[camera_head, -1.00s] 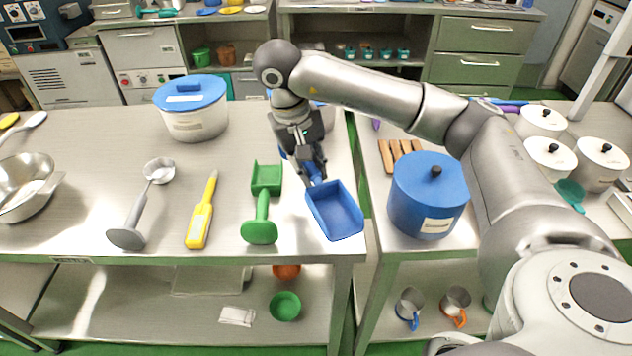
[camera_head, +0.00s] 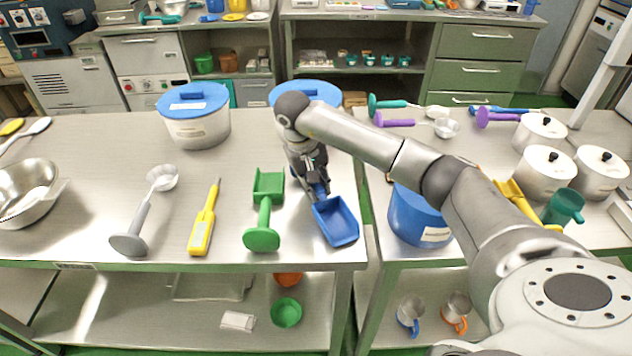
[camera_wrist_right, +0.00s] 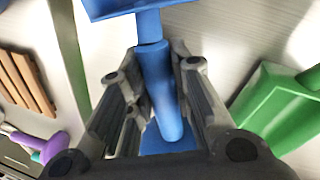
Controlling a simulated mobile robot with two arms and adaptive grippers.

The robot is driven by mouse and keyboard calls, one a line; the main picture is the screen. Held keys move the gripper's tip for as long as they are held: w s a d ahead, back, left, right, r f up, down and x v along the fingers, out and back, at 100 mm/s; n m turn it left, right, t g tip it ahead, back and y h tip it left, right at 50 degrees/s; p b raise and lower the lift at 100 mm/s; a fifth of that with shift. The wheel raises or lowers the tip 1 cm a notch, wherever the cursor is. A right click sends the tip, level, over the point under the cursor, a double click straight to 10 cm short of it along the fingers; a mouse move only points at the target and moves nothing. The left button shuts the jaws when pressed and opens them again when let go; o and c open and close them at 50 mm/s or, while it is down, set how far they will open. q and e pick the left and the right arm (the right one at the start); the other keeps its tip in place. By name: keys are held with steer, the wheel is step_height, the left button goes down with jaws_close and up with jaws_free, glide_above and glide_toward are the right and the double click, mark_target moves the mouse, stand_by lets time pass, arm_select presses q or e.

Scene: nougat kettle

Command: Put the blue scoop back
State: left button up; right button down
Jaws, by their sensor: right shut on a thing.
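The blue scoop (camera_head: 337,222) is at the right end of the left steel table, its pan pointing toward the front edge. My right gripper (camera_head: 318,188) is shut on its handle, from above and behind the pan. In the right wrist view the blue handle (camera_wrist_right: 160,85) runs between the two fingers (camera_wrist_right: 158,105), with the pan at the top edge of the picture. The scoop is at or just above the table top; I cannot tell if it touches. My left gripper is not in view.
A green scoop (camera_head: 264,212) lies just left of the blue one. A yellow tool (camera_head: 203,225) and a grey ladle (camera_head: 140,220) lie farther left. A blue pot (camera_head: 415,215) stands on the right table, across a gap. Lidded pots (camera_head: 196,125) stand behind.

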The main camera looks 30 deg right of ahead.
steer(key=shift+f, duration=0.2)
steer(key=c, duration=1.3)
jaws_free()
steer(key=shift+r, duration=0.1)
steer(key=shift+r, duration=0.25)
steer(key=v, duration=1.1)
steer(key=shift+r+b, duration=0.4)
steer(key=shift+b, duration=0.05)
steer(key=shift+a, duration=0.1)
